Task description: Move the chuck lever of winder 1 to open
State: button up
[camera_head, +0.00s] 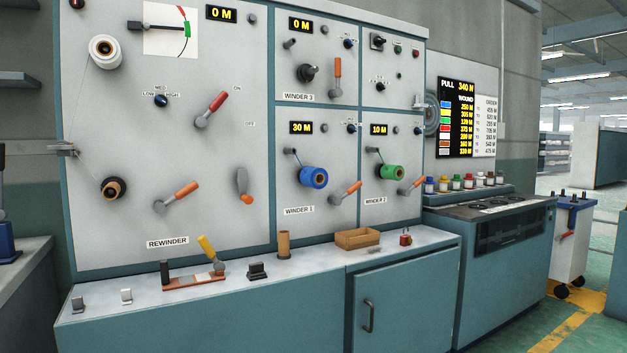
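The winder 1 panel (290,226) is the lower middle square of the machine front, with a "WINDER 1" label and a display reading 30 M. A blue spool (303,178) with a brown core sits on its chuck. To the spool's lower right is the orange-handled chuck lever (347,192) of winder 1. It slants up to the right from its grey pivot at lower left. My gripper is not in this view, so its state and its distance from the lever are hidden.
Winder 3 (297,97), above, has an upright orange lever (337,76). Winder 2 (375,200), to the right, holds a green spool (384,173) and has its own slanted lever (411,187). A counter ledge below carries a brown tube (283,245) and wooden tray (357,241).

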aim_at(336, 201)
jog(key=i, duration=1.05)
